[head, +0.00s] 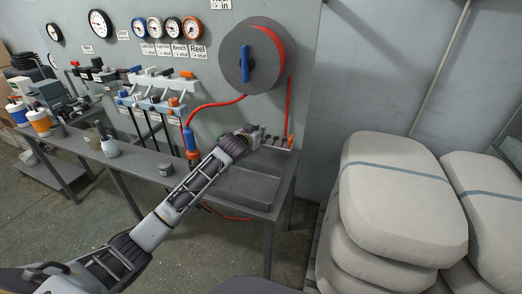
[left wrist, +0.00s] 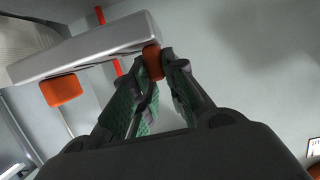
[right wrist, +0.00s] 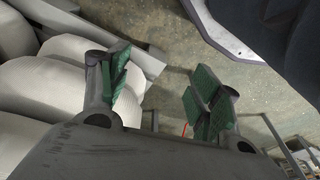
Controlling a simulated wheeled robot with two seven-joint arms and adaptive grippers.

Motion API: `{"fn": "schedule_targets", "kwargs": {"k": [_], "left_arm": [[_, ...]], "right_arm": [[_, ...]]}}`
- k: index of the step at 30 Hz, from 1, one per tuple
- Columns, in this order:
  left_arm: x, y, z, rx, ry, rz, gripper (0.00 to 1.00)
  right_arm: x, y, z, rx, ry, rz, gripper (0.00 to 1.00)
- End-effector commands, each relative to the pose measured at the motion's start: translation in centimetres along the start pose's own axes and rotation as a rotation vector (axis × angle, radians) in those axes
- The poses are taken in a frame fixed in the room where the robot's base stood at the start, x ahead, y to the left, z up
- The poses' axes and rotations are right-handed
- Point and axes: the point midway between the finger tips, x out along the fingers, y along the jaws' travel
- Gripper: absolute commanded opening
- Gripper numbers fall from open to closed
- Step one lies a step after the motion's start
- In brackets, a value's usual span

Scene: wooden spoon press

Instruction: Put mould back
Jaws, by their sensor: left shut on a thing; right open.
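My left gripper (head: 254,136) reaches across the bench to the wall beneath the hose reel. In the left wrist view my left gripper (left wrist: 158,72) is shut on a small orange block (left wrist: 153,62) at the end of a pale grey bar (left wrist: 85,50). I cannot tell whether the block is fixed to the bar. A second orange block (left wrist: 62,90) sits under the bar. No mould can be made out clearly. My right gripper (right wrist: 162,90) is open and empty above the floor, and the head view does not show it.
A grey bench (head: 208,190) with a sunken basin (head: 250,186) runs along the wall. The hose reel (head: 250,56) hangs above, its red hose draped down. Stacked pale sacks (head: 400,185) fill the right side. A small grey pot (head: 166,169) stands on the bench.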

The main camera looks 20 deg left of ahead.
Motion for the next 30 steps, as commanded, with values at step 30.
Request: {"fn": "schedule_targets", "kwargs": {"k": [30], "left_arm": [[1.6, -0.1, 5.2, -0.001, 0.006, 0.001, 0.0]], "right_arm": [[-2.0, -0.5, -1.0, -0.004, 0.047, -0.011, 0.64]]}}
